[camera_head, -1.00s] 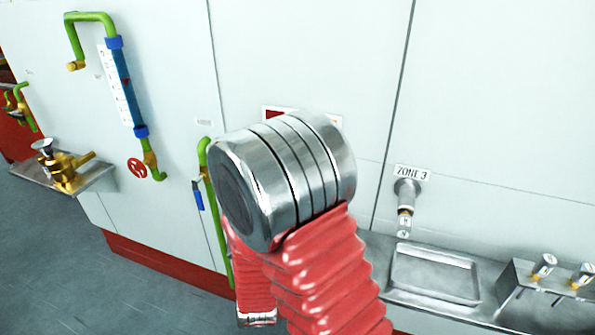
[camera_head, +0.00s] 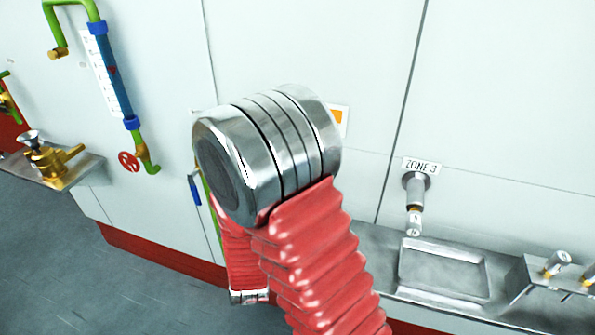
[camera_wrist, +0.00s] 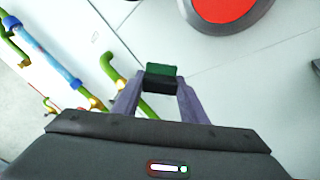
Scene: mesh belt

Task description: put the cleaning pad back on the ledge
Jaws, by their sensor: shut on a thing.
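In the wrist view, my gripper (camera_wrist: 160,95) is shut on a small block with a green top and a black lower part, which looks like the cleaning pad (camera_wrist: 161,71). The pad sits between the two purple-grey fingertips, in front of the pale wall panels. In the head view, my arm's steel joint and red sleeve fill the middle, and the gripper and pad are hidden. A steel ledge (camera_head: 370,262) runs along the wall at the lower right, with a shallow rectangular tray (camera_head: 442,272) in it. I cannot tell the pad's distance from the ledge.
A ZONE 3 label (camera_head: 421,166) and a nozzle (camera_head: 415,190) are above the ledge. A lever fixture (camera_head: 550,280) stands on its right. A brass valve (camera_head: 47,160) sits on a left shelf. Green-blue pipework (camera_head: 112,80) stands out from the wall. A red disc (camera_wrist: 222,8) shows in the wrist view.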

